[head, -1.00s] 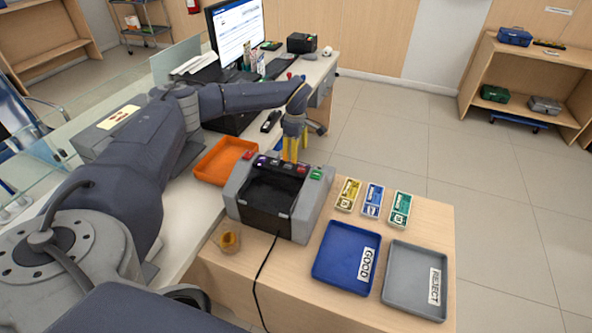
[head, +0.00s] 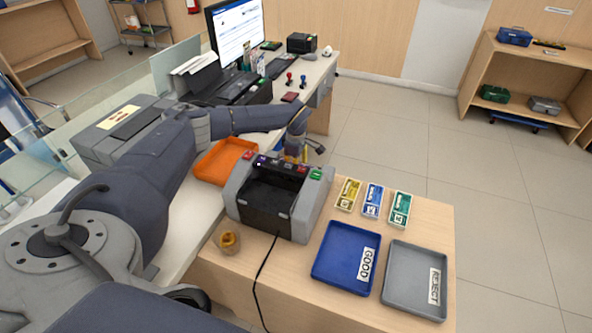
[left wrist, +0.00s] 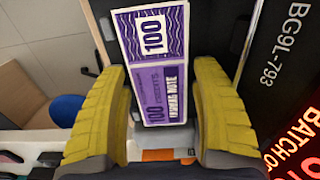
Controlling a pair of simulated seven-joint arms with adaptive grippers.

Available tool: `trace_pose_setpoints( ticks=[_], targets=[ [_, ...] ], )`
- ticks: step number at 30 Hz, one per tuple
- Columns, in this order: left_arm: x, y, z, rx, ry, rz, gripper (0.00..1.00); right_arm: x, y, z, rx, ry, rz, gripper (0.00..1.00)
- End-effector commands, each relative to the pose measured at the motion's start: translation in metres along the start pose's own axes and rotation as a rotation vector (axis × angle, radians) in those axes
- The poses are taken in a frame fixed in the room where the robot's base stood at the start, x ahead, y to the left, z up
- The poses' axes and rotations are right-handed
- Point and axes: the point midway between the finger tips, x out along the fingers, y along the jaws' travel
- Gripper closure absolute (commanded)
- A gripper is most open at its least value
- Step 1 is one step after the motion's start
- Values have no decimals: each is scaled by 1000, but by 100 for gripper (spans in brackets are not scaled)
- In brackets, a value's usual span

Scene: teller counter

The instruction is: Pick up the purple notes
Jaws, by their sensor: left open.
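The purple notes (left wrist: 158,62) show in the left wrist view as a white-and-purple bundle marked 100. They lie on a dark surface by the counting machine (left wrist: 285,70), whose lettering and red display are at the right. In the head view the machine (head: 265,205) stands on the wooden counter, and I cannot make out the purple notes there. My left gripper (left wrist: 158,85) is open, its two yellow fingers on either side of the notes, with gaps showing. In the head view this gripper (head: 294,153) is low at the machine's far side, fingers partly hidden. My right gripper is not in view.
An orange tray (head: 207,178) lies left of the machine. Yellow, blue and green note bundles (head: 372,200) lie to its right. The blue GOOD tray (head: 335,262) and grey REJECT tray (head: 405,280) are nearer. A cup (head: 228,240) and a black cable are in front.

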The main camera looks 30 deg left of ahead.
Motion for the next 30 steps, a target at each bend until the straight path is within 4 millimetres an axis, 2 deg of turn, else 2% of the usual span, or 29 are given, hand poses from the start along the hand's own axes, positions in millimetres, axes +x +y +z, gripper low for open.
trace_pose_setpoints(
  ticks=[6,18,26,30],
  targets=[
    [0,0,0,0,0,1,37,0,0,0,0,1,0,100],
    [-1,0,0,0,0,1,83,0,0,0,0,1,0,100],
    [-2,0,0,1,0,1,85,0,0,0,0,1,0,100],
    [-9,1,0,1,0,2,85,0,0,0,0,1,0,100]
  ],
)
